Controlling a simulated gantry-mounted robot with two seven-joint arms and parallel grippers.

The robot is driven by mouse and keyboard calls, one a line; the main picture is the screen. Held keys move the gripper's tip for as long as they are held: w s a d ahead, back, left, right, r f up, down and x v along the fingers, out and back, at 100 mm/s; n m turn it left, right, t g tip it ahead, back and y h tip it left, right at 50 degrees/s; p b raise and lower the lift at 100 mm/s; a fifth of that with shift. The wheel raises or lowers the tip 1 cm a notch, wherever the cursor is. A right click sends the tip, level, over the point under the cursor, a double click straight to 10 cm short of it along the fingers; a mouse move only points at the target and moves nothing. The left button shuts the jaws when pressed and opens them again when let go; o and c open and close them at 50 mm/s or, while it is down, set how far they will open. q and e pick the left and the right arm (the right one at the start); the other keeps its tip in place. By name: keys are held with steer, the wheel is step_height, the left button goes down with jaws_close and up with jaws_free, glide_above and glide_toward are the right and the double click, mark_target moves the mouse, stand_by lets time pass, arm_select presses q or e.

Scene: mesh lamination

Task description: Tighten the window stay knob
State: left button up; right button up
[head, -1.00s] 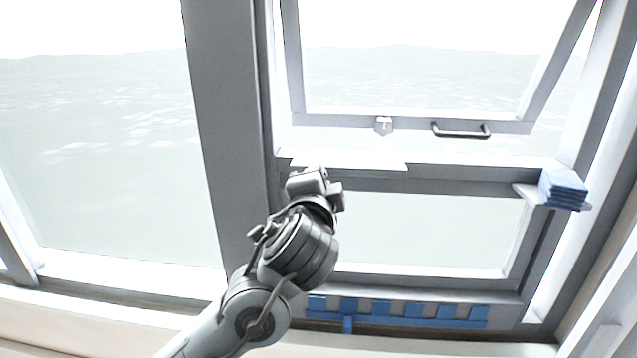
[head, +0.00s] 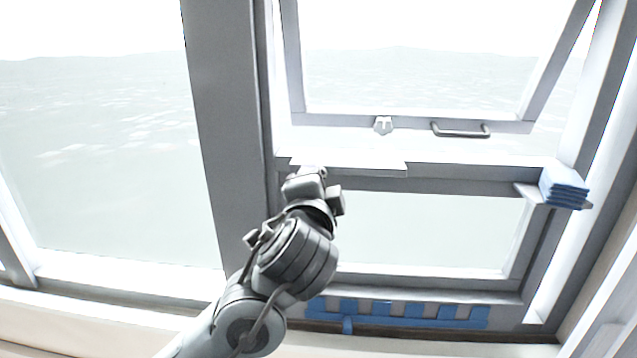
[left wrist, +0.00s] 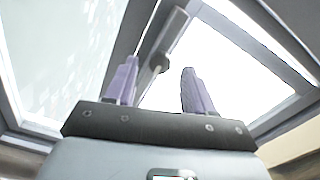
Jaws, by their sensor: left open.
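The window's opened sash (head: 415,122) tilts outward in the upper right of the head view. My left gripper (left wrist: 159,68) is open, with two purple fingers spread apart in the left wrist view. A grey bar, apparently the window stay (left wrist: 174,30), runs down between the fingers. A small round pale piece, likely the stay knob (left wrist: 158,62), sits on it between the fingertips; I see no finger touching it. In the head view my left wrist (head: 305,190) is in front of the frame's left side and hides the fingers, stay and knob. My right gripper is not in view.
A black handle (head: 460,130) and a small pale latch (head: 383,125) are on the sash's lower rail. A stack of blue cloths (head: 564,188) rests on a small shelf at the right. Blue strips (head: 413,309) line the lower sill. A white ledge (head: 360,165) is beside my wrist.

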arm_select(q)
steer(key=s+a+b, duration=0.1)
steer(key=s+b, duration=0.2)
steer(key=s, duration=0.6)
steer(key=shift+s, duration=0.1)
